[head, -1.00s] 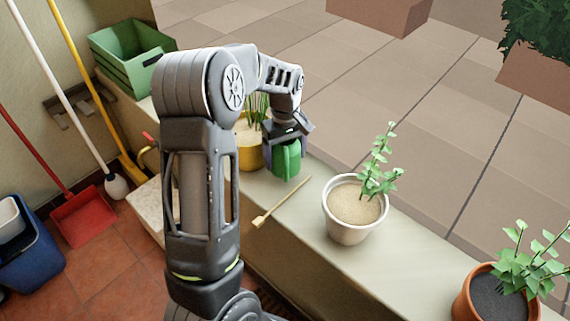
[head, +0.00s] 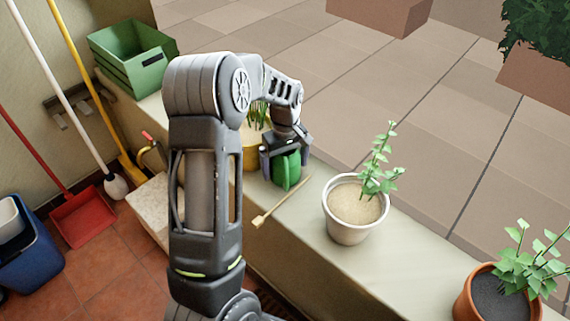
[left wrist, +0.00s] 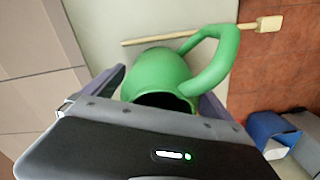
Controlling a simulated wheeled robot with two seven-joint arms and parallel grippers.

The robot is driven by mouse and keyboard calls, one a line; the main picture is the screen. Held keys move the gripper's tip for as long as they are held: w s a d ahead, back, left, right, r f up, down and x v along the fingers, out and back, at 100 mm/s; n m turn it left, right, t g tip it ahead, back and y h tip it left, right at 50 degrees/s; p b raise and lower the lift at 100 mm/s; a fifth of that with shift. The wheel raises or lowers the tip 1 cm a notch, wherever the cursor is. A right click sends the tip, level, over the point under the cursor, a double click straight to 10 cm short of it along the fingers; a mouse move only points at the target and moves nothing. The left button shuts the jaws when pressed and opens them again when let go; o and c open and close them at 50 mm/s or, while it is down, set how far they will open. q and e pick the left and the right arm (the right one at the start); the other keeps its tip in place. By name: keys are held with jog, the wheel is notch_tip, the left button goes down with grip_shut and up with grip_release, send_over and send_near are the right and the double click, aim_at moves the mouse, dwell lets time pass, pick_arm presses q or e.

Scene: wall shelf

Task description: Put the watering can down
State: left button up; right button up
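The green watering can (head: 286,171) is over the pale ledge beside the yellow pot, partly hidden by my gripper in the head view. My left gripper (head: 285,168) points down with one finger on each side of the can's body, and both fingers look to be against it. The left wrist view shows the can (left wrist: 158,75) between the fingers, with its handle looping to the right. I cannot tell whether its base touches the ledge. My right gripper is not in view.
The ledge (head: 400,262) holds a wooden tool (head: 281,203) close to the can, a white pot (head: 352,232) with a plant, a terracotta pot (head: 468,300), a yellow pot (head: 250,155) and a green crate (head: 130,62). Bare ledge lies between the tool and white pot.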

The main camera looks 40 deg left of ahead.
pick_arm(q)
notch_tip(320, 180, up, 12)
jog(key=shift+r+p, duration=0.15)
jog(key=shift+p, duration=0.5)
dwell(0.6)
